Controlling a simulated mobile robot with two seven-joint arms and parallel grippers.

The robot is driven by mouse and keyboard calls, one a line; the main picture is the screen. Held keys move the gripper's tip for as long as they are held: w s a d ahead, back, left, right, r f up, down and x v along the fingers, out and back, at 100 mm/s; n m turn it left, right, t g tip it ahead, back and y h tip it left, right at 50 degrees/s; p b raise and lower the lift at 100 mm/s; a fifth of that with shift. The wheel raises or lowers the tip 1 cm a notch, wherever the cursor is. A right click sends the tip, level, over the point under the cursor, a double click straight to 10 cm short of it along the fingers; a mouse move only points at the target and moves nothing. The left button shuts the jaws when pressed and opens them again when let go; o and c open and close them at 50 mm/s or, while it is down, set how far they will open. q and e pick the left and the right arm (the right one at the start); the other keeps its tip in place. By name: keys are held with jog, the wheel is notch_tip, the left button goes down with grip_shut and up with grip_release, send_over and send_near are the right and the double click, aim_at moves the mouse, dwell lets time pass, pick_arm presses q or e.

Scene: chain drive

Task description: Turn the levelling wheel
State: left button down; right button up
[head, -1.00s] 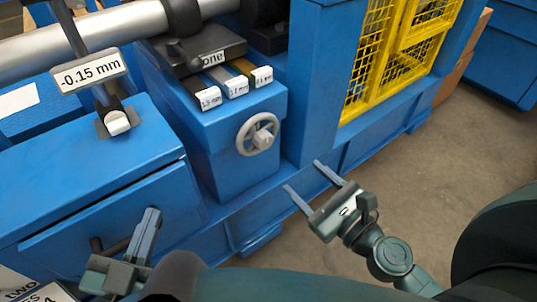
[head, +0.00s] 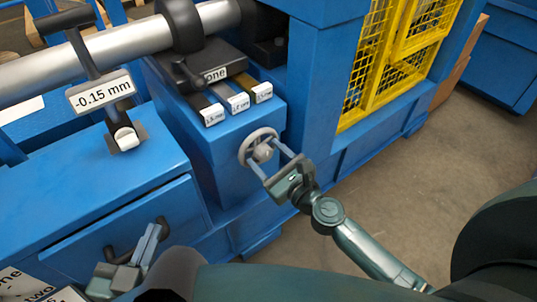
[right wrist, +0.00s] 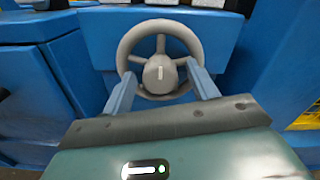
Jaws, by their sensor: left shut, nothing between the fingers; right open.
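The levelling wheel (head: 259,146) is a grey spoked handwheel on the front of a blue machine pedestal. It also shows in the right wrist view (right wrist: 127,50), with its hub (right wrist: 160,74) in the middle. My right gripper (head: 269,162) is open in front of the wheel. In the right wrist view its two fingers (right wrist: 160,84) are spread to either side of the hub, near the lower rim; I cannot tell whether they touch it. My left gripper (head: 152,242) is shut and empty at the lower left, in front of the blue drawer with a dark handle (head: 122,250).
A gauge label reading -0.15 mm (head: 101,92) stands on the blue cabinet. Several labelled shim strips (head: 238,100) lie above the wheel under a dark block marked "one" (head: 216,73). A yellow mesh guard (head: 395,60) is at the right. The floor (head: 400,180) there is clear.

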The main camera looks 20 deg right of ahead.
jog(key=shift+c, duration=0.5)
jog(key=c, duration=0.9)
jog(key=shift+n, duration=0.3)
